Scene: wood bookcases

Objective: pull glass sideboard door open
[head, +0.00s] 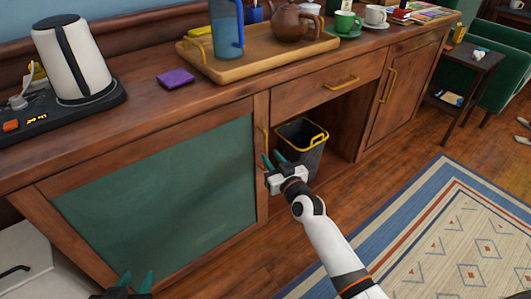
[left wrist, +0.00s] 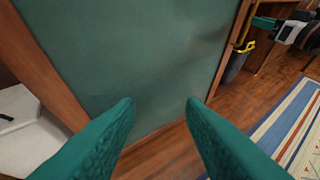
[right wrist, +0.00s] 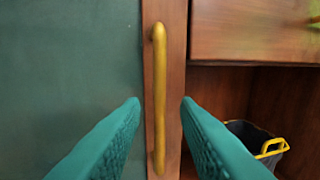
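The sideboard door is a dark green glass panel (head: 160,200) in a brown wood frame, and it looks closed. It also fills much of the left wrist view (left wrist: 130,50). Its upright brass handle (right wrist: 159,95) is on the right side of the frame. In the head view a bit of the handle (head: 263,137) shows above my right gripper (head: 273,160). My right gripper is open in front of the handle, its fingers either side of it in the right wrist view (right wrist: 160,100); contact is not visible. My left gripper (head: 137,283) is open and empty, low before the door.
A black bin with yellow handles (head: 302,145) stands in the open bay right of the door, under a drawer (head: 330,85). A tray (head: 265,62), a kettle (head: 75,60) and a purple pad (head: 175,78) sit on top. The wood floor (head: 235,275) in front is clear.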

